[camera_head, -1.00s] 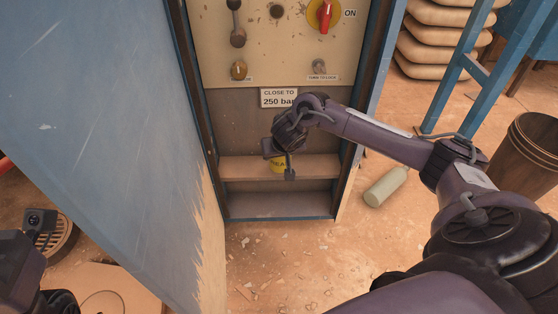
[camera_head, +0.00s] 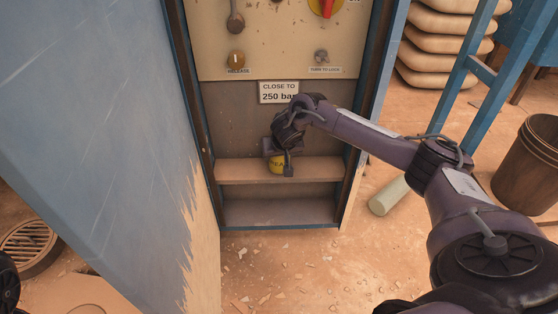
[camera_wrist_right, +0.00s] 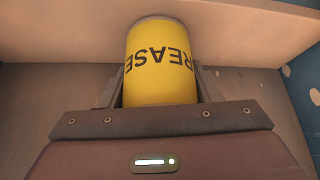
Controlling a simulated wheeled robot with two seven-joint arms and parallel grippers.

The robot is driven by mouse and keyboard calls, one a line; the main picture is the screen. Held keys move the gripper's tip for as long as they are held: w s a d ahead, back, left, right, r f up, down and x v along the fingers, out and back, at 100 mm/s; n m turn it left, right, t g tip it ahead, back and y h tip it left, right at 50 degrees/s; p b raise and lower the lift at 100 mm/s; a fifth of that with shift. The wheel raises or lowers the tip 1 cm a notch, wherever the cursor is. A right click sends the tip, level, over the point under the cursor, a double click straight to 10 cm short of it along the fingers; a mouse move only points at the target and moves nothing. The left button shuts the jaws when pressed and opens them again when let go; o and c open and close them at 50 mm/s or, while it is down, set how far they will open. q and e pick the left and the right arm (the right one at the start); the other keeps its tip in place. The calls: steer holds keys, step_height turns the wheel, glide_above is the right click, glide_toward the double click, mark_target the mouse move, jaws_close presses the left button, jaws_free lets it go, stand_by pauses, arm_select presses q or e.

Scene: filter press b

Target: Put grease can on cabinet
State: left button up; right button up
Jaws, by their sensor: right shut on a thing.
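The yellow grease can (camera_head: 277,163) is at the upper shelf of the open cabinet (camera_head: 281,171). My right gripper (camera_head: 281,158) is shut on it. The right wrist view shows the can (camera_wrist_right: 161,62) upright between the two fingers (camera_wrist_right: 161,90), its lettering upside down in that picture. The can's base end overlaps the shelf board (camera_wrist_right: 240,35); I cannot tell whether it bears on the board. My left gripper is not in view.
The blue cabinet door (camera_head: 105,150) stands open at the left. Above the shelf are a "250 bar" sign (camera_head: 279,93), knobs and a red switch (camera_head: 327,8). A pale cylinder (camera_head: 389,197) lies on the floor at the right, near a brown bucket (camera_head: 527,165). The lower shelf (camera_head: 278,212) looks empty.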

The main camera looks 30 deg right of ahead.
stand_by(0.3)
steer(key=shift+f, duration=0.1)
steer(key=o, duration=1.2)
